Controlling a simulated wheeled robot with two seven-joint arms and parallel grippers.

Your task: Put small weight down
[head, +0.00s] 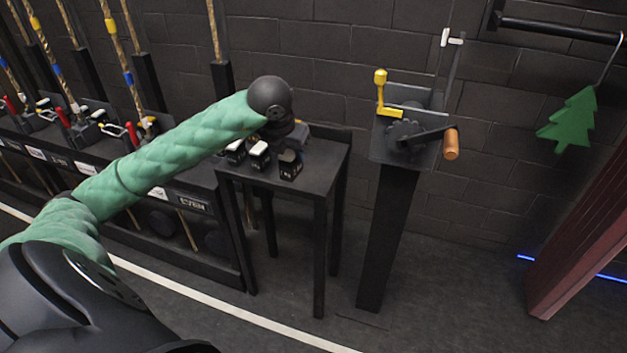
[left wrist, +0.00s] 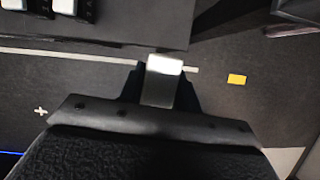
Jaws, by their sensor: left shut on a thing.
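My left gripper (head: 288,143) is over the small black table (head: 318,170) in the head view, partly hidden by its own wrist. In the left wrist view the gripper (left wrist: 162,88) is shut on a small weight (left wrist: 164,66), a grey block with a white face. In the head view a dark block with a white mark, probably this weight (head: 290,168), shows just below the gripper. I cannot tell whether it touches the tabletop. Two other small black weights with white faces (head: 259,154) (head: 235,151) stand to its left on the table. My right gripper is not in view.
A stand with a crank, a yellow lever and an orange handle (head: 451,143) is right of the table. A rack with ropes and levers (head: 85,130) runs along the wall at left. A green tree sign (head: 568,120) hangs at right. The table's front right top is bare.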

